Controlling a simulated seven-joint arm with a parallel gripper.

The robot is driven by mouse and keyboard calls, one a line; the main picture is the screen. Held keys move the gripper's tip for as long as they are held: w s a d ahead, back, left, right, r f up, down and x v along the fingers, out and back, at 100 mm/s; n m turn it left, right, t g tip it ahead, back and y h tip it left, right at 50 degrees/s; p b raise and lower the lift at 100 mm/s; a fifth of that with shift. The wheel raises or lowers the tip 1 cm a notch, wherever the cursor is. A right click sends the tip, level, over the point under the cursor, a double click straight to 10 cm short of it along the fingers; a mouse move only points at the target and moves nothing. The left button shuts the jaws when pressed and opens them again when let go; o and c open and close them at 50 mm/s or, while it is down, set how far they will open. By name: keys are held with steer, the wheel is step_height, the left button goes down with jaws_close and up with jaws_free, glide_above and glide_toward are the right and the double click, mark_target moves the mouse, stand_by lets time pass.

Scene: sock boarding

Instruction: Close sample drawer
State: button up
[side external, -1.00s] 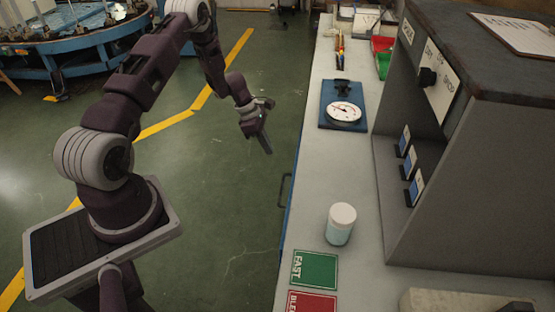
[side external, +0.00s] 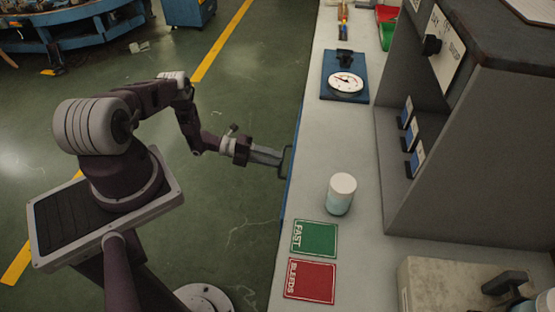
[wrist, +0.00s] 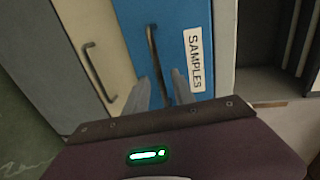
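The blue drawer front (wrist: 190,15) with a white SAMPLES label (wrist: 198,60) fills the middle of the wrist view. Its dark bar handle (wrist: 152,48) runs down between my two grey fingers. In the side view the handle (side external: 287,162) stands out from the bench's left side, beside a thin strip of the blue front (side external: 291,180). My gripper (side external: 279,159) points right, with its fingertips at the handle. In the wrist view my gripper (wrist: 158,82) has its fingers apart, one on each side of the handle. I cannot tell how far out the drawer is.
A beige drawer front with its own handle (wrist: 97,70) is left of the blue one. On the bench stand a white-lidded jar (side external: 340,194), a dial gauge (side external: 346,83), green FAST (side external: 315,238) and red BLEEDS (side external: 310,281) cards, and a grey cabinet (side external: 450,160).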

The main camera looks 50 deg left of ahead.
steer(key=shift+x, duration=0.9)
jaws_close()
steer(key=shift+r, duration=0.1)
stand_by(0.6)
